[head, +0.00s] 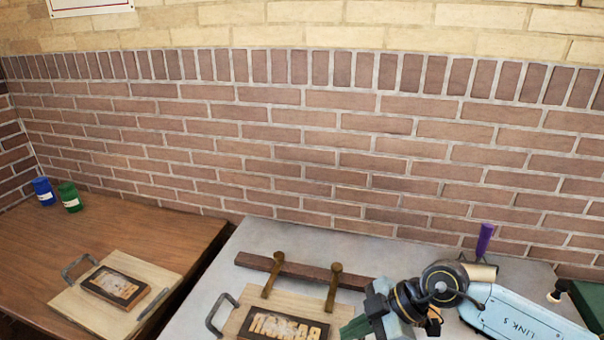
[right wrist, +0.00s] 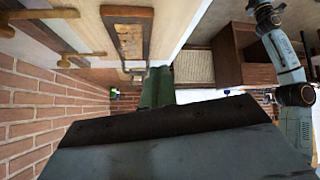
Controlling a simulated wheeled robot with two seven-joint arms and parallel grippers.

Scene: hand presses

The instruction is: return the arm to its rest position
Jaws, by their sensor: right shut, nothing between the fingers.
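My right arm (head: 515,312), pale blue, comes in from the lower right in the head view and reaches left over the grey table. My right gripper (head: 354,327) has green fingers, is shut and empty, and shows at the bottom edge beside a press board. In the right wrist view the green fingers (right wrist: 158,88) are together behind my dark wrist part. The wooden press board (head: 237,320) holds a dark-framed letter plate (head: 284,327), partly cut off by the bottom edge. My left gripper does not show in the head view.
A dark bar with two brown handles (head: 306,275) lies behind the board. A purple item (head: 484,238) stands behind my arm; a green box (head: 588,302) is far right. The brown table (head: 150,228) holds another press board (head: 72,303) and blue and green cans (head: 70,198).

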